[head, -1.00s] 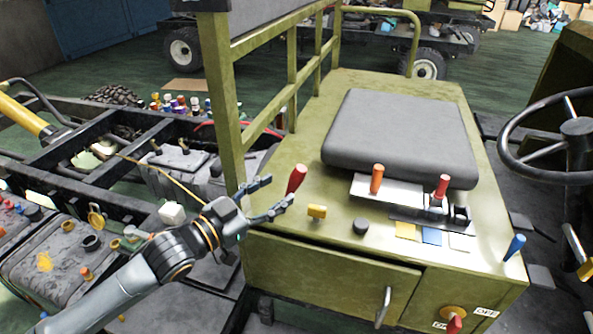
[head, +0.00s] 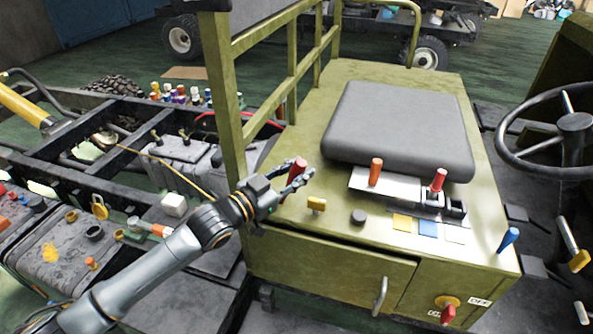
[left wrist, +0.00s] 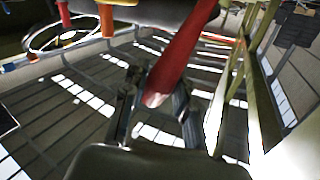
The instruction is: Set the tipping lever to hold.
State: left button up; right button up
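A red-handled lever (head: 298,170) stands at the left edge of the olive seat box. My left gripper (head: 297,175) is at this handle, with a finger on either side. In the left wrist view the red handle (left wrist: 178,65) reaches down between the parted fingers (left wrist: 155,108), with gaps beside it. An orange lever (head: 375,172) and another red lever (head: 438,181) stand in plates before the seat, the red one behind yellow (head: 402,222), blue (head: 428,228) and white patches. No label tells which lever is for tipping. My right gripper is not in view.
A grey seat cushion (head: 400,125), a blue lever (head: 508,239) and a steering wheel (head: 575,125) lie to the right.

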pick_arm(q)
grip_shut()
jog(key=a+n+b, duration=0.1)
jog(key=w+a+n+t+b, duration=0.1)
jog(key=a+n+h+b, duration=0.1)
jog(key=a, duration=0.1)
jog(key=shift+w+r+n, duration=0.15)
jog(key=shift+r+n, duration=0.2)
jog(key=shift+n, duration=0.05)
jog(key=o, duration=1)
grip_release()
jog(key=shift+c, duration=0.2)
notch_tip(320, 180, up, 10)
